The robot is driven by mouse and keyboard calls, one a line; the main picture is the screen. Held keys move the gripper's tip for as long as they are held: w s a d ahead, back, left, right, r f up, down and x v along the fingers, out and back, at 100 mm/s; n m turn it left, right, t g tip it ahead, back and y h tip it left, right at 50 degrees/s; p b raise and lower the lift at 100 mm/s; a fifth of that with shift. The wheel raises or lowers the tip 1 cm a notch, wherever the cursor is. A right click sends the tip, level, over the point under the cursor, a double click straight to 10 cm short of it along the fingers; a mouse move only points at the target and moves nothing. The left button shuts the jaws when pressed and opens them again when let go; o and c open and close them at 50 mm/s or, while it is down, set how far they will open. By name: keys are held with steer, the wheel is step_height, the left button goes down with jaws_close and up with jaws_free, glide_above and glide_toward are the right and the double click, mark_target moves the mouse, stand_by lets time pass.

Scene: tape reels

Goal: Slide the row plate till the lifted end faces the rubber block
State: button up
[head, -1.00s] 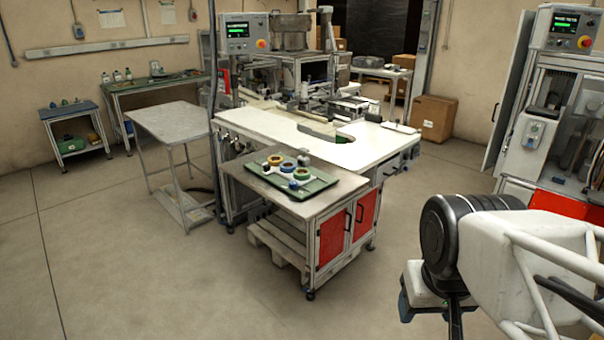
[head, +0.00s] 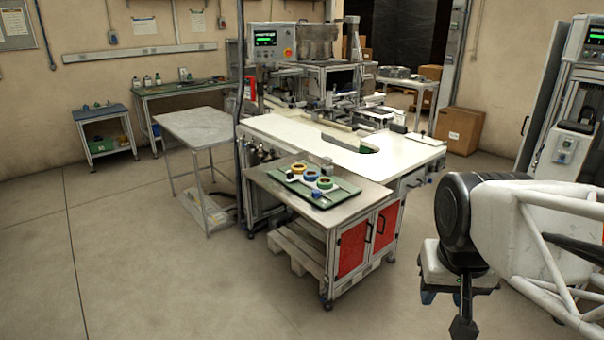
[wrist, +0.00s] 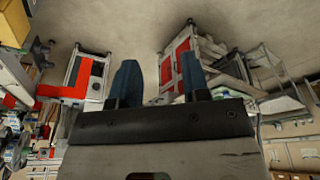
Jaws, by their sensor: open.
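A green tray (head: 344,191) lies on the grey top of a cart in the middle of the head view. On it stands a row of tape reels: a yellow one (head: 298,169), a blue-rimmed one (head: 311,176) and a green-rimmed one (head: 325,184). Some white shows under the reels; I cannot clearly make out the row plate or a lifted end. Small dark and blue pieces lie at the row's front, too small to tell whether one is the rubber block. My gripper (wrist: 158,82) is open and empty, with blue fingers, far from the tray at the lower right of the head view.
The cart (head: 290,200) has red doors and stands over a wooden pallet (head: 297,250). A white worktable (head: 290,135) with a machine adjoins it behind. A grey side table (head: 205,127) stands left. The floor in front is clear.

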steer(key=w+a+r+m, duration=0.15)
steer(key=w+a, duration=0.25)
steer(key=w, duration=0.9)
steer(key=w+a+r+m+h, duration=0.1)
steer(key=w+a+r, duration=0.2)
steer(key=w, duration=0.9)
steer(key=w+a+r+m, duration=0.2)
steer(key=w+a+r, duration=0.15)
steer(key=w, duration=0.95)
steer(key=w+a+f+m, duration=0.1)
steer(key=w+a+f, duration=0.4)
steer(key=w+a, duration=0.3)
steer(key=w+a+f+m+h, duration=0.1)
steer(key=w+a+f, duration=0.5)
steer(key=w, duration=0.6)
steer(key=w+a+f+m+h, duration=0.1)
steer(key=w+a+f+m, duration=0.1)
steer(key=w+a+f, duration=0.4)
steer(key=w+a, duration=0.4)
steer(key=w, duration=0.1)
steer(key=shift+a+t, duration=0.2)
steer(key=shift+t, duration=0.1)
steer(key=shift+w+f, duration=0.1)
steer(key=shift+x, duration=3.8)
jaws_close()
